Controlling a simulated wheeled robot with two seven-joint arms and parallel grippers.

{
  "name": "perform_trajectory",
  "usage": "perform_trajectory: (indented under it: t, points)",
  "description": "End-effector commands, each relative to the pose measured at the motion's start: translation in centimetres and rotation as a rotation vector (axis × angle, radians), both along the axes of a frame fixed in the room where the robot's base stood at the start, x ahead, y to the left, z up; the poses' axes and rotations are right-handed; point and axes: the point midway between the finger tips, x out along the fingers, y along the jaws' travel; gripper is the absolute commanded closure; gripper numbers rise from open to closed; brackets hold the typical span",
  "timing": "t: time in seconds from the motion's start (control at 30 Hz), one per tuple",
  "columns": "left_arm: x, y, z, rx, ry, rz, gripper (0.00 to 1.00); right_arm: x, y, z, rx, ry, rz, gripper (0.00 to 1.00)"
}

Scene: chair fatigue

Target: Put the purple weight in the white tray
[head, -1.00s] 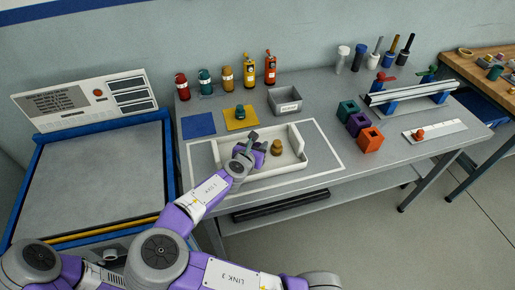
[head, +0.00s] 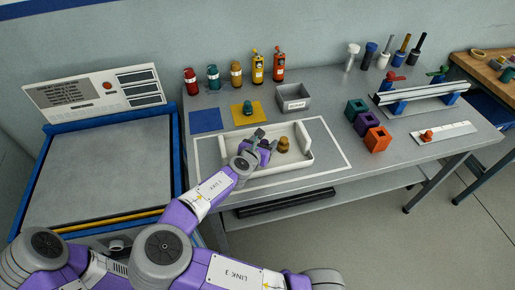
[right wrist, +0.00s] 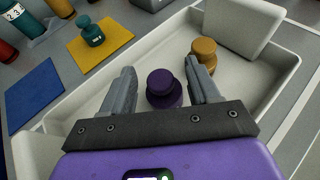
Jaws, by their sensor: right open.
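The white tray (head: 308,140) lies on the bench; its wall also shows in the right wrist view (right wrist: 75,105). The purple weight (right wrist: 161,90) stands upright on the tray floor in the right wrist view, between the fingers of my right gripper (right wrist: 160,85). The gripper is open, with a gap on each side of the weight. In the head view my right gripper (head: 256,148) is over the left part of the tray and I cannot make out the purple weight there. My left gripper is not in view.
A brass-yellow weight (head: 283,145) stands in the tray close beside the right finger. A green weight (head: 248,107) stands on a yellow mat (head: 239,118), with a blue mat (head: 205,121) to its left. A grey bin (head: 293,97) stands behind the tray.

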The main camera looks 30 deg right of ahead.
Motion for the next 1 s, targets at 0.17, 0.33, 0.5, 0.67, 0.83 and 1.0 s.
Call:
perform_trajectory:
  t: [0.17,0.33,0.5,0.67,0.83,1.0]
  points:
    - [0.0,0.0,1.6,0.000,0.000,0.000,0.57,-1.9,2.7,1.8,-0.003,0.001,0.007,0.40]
    - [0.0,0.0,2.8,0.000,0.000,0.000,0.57,-4.1,5.2,3.2,-0.004,0.000,0.005,0.40]
    - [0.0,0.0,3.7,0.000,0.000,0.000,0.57,-5.6,7.1,4.0,-0.002,0.000,0.005,0.40]
    - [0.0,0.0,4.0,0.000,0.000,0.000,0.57,-6.4,8.0,4.4,-0.001,-0.001,0.002,0.40]
    - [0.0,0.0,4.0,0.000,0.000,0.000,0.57,-6.6,8.1,4.4,-0.001,0.000,0.000,0.40]
    - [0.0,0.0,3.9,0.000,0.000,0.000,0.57,-6.6,8.1,4.4,-0.001,0.000,0.000,0.40]
